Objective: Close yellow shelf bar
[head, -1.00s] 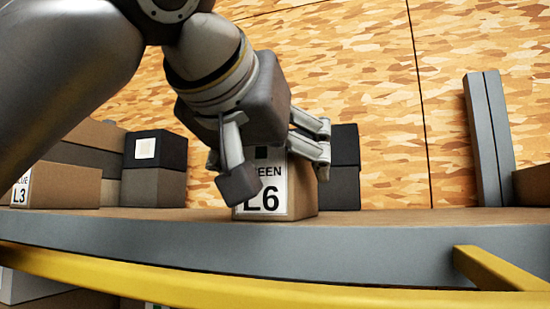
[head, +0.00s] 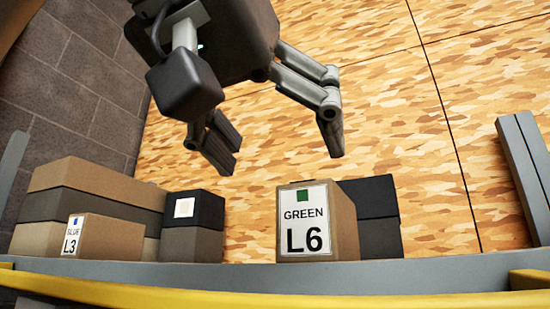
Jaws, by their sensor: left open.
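The yellow shelf bar (head: 250,300) runs across the bottom of the head view, along the front of the grey shelf edge. A short yellow piece (head: 530,280) shows at the lower right. My left gripper (head: 275,150) is open and empty, high above the shelf and apart from the bar. A brown box labelled GREEN L6 (head: 345,225) stands upright on the shelf below and to the right of the gripper. My right gripper is not in view.
A brown box labelled BLUE L3 (head: 108,240) stands at the left. Dark boxes (head: 195,225) stand right of it, and another dark box (head: 375,215) stands behind the L6 box. A grey upright (head: 525,170) rises at the right. The shelf edge (head: 430,272) is bare.

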